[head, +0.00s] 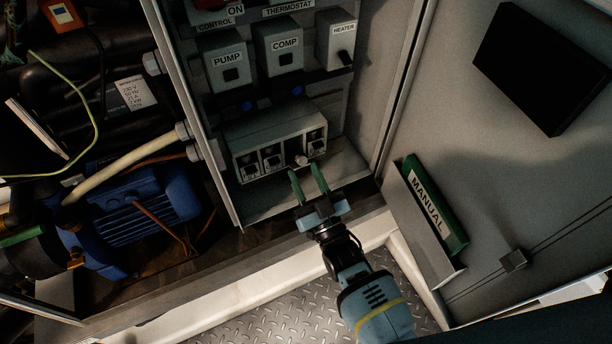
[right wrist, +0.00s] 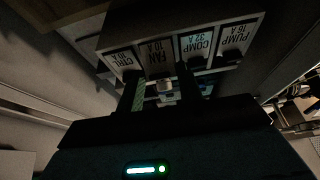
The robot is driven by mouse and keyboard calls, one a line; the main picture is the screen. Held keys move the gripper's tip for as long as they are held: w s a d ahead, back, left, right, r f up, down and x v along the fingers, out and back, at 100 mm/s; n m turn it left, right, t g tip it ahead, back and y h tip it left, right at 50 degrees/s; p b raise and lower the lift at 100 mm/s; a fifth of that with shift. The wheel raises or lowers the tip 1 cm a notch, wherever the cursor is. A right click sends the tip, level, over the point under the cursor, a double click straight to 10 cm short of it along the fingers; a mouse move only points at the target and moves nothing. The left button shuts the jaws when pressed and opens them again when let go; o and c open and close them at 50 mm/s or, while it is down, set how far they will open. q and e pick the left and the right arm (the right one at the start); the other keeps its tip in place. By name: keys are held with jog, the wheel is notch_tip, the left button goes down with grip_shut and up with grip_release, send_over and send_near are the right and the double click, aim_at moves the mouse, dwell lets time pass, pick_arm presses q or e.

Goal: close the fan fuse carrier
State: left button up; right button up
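The fuse block (head: 262,137) sits low in the grey control box and has a row of carriers. In the right wrist view its labels read CTRL, FAN, COMP and PUMP, upside down. The fan fuse carrier (head: 300,160) is third from the left in the head view; a pale end sticks out there, apparently tilted out of line with its neighbours. My right gripper (head: 306,169) is open, its two green-faced fingers apart just in front of the fan position. In the right wrist view the pale end (right wrist: 166,87) shows between the fingers (right wrist: 157,92); contact is unclear. My left gripper is out of view.
Pump (head: 228,60), comp (head: 279,45) and heater (head: 337,40) switches are above the block. A green manual (head: 434,207) sits in a holder on the open door at right. A blue motor (head: 130,213) and hoses are at left. The box's side walls leave narrow room.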

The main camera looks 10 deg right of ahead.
aim_at(303, 161)
jog(key=shift+c, duration=1.2)
jog(key=shift+r+p, duration=0.3)
jog(key=shift+p, duration=0.55)
jog(key=g+p, duration=0.1)
jog(key=p, duration=0.1)
jog(key=r+g+p, duration=0.1)
jog(key=p, duration=0.2)
jog(key=shift+w+r+h, duration=0.2)
jog(key=shift+r+h, duration=0.05)
jog(key=shift+h, duration=0.15)
jog(key=g+p, duration=0.1)
jog(key=p, duration=0.2)
jog(key=w+r+g+h+p, duration=0.1)
jog(key=g+p, duration=0.1)
jog(key=p, duration=0.1)
jog(key=shift+a+r, duration=0.15)
jog(key=shift+a, duration=0.05)
jog(key=shift+g+p, duration=0.4)
jog(key=shift+g, duration=0.1)
pick_arm(q)
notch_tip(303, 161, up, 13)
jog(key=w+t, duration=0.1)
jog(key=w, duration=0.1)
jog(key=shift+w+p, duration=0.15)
jog(key=shift+p, duration=0.2)
pick_arm(e)
jog(key=shift+g, duration=0.3)
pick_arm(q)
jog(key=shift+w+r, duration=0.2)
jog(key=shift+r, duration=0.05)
